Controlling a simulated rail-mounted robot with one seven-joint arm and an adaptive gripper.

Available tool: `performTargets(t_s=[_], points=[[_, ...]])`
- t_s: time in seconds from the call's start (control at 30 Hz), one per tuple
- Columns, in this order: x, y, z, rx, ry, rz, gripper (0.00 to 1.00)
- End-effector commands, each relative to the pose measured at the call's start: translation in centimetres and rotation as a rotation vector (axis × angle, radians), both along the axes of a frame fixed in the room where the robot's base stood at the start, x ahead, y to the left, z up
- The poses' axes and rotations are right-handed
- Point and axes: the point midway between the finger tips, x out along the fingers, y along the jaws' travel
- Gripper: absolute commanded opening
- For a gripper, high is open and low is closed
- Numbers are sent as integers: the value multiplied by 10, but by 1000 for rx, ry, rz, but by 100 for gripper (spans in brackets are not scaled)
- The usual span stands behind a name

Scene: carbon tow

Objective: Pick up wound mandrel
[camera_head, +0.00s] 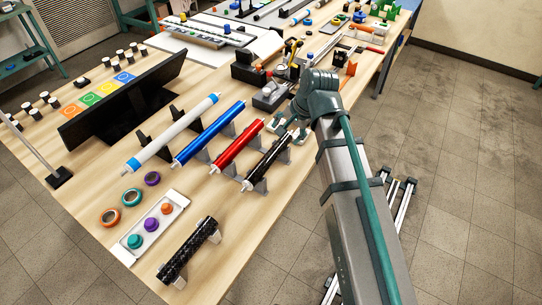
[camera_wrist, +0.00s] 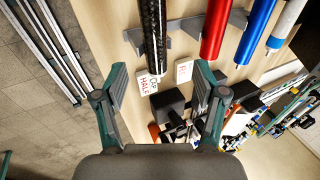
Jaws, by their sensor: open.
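Two dark cylinders could be the wound mandrel; I cannot tell which is meant. One is a slim speckled black roller (camera_head: 267,160) at the right end of a row on grey cradles; it also shows in the wrist view (camera_wrist: 154,38). The other is a thicker black, woven-looking cylinder (camera_head: 188,250) on cradles at the table's front. My gripper (camera_head: 288,128) is open and empty, just beyond the far end of the slim black roller. In the wrist view its fingers (camera_wrist: 160,85) stand apart, with that roller ahead between them, not gripped.
Red (camera_head: 238,145), blue (camera_head: 208,133) and white (camera_head: 172,134) rollers lie beside the slim black one. A white tray (camera_head: 128,256) with coloured spools sits near the front cylinder. Black tools (camera_head: 270,97) crowd the table behind my gripper. Two small labelled cards (camera_wrist: 147,82) lie below it.

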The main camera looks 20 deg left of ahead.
Motion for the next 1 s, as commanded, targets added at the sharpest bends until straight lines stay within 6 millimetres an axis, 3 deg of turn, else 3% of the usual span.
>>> performTargets(t_s=[0.03,0.1,0.2,0.6,1.0], points=[[-16,5,4,-19,32,19,71],[-29,9,5,-38,64,32,71],[-37,11,3,-52,87,40,71],[-34,24,-39,-55,90,42,71],[-32,30,-58,-54,90,41,71]])
